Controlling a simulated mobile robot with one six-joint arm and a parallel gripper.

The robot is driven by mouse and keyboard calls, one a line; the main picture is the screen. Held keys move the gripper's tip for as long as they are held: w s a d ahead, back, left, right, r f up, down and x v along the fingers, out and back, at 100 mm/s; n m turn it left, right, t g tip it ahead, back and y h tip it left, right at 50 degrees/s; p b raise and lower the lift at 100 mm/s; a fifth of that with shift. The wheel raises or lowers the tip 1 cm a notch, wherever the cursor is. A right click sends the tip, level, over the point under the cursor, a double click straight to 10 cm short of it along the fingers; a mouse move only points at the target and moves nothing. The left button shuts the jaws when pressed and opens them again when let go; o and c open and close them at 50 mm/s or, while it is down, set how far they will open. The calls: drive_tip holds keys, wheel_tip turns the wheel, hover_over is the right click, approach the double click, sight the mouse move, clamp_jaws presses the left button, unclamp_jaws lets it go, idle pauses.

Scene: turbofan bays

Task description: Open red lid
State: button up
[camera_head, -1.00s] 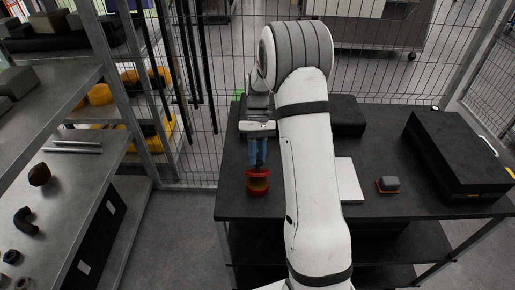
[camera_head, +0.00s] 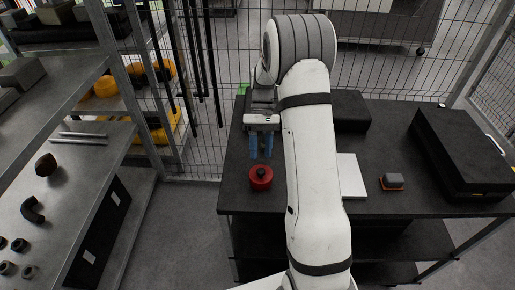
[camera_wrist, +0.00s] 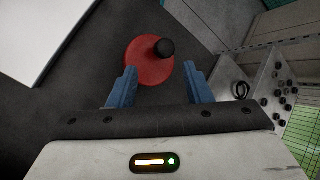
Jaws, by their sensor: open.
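The red lid (camera_head: 254,174) with a black knob (camera_head: 261,172) is near the left front of the black table. It looks seated on its round container, whose side is mostly hidden beneath it. In the wrist view the red lid (camera_wrist: 146,66) lies just ahead of and between the fingers, with its knob (camera_wrist: 164,47) off to the right. My gripper (camera_head: 261,157) has two blue fingers, apart and empty, pointing down above and just behind the lid. In the wrist view my gripper (camera_wrist: 158,76) is open, with nothing between the fingers.
The black table (camera_head: 400,207) also bears a white flat panel (camera_head: 351,177), a small grey block on an orange base (camera_head: 392,181), and a large black case (camera_head: 462,152). A wire fence stands behind. A metal shelf (camera_head: 75,160) with parts stands left.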

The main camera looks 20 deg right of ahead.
drive_tip(key=b+v, duration=0.1)
drive_tip(key=v, duration=0.7)
drive_tip(key=shift+b, duration=0.3)
drive_tip(key=shift+s, duration=0.1)
